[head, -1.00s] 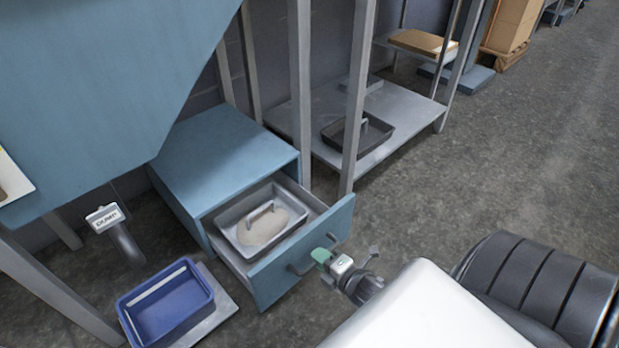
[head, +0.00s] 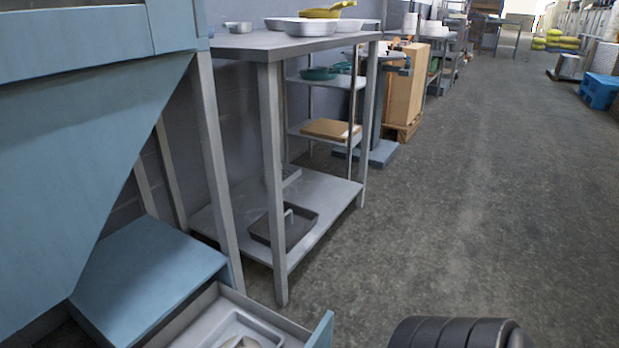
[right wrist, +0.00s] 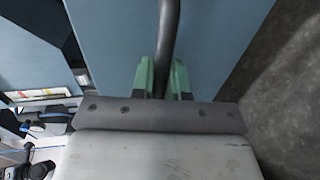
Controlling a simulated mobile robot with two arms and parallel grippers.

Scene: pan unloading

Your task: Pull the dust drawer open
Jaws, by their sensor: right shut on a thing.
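The blue dust drawer (head: 321,331) stands open at the bottom of the head view, below the blue cabinet top (head: 150,270). A light grey pan (head: 215,328) lies inside it, partly cut off by the frame. In the right wrist view, my right gripper (right wrist: 162,80) has its green fingers shut on the dark drawer handle (right wrist: 168,35), against the blue drawer front (right wrist: 225,35). My left gripper is in neither view.
A steel table (head: 330,192) with a dark tray (head: 297,222) on its lower shelf stands beside the cabinet. A blue hopper (head: 80,170) hangs above at left.

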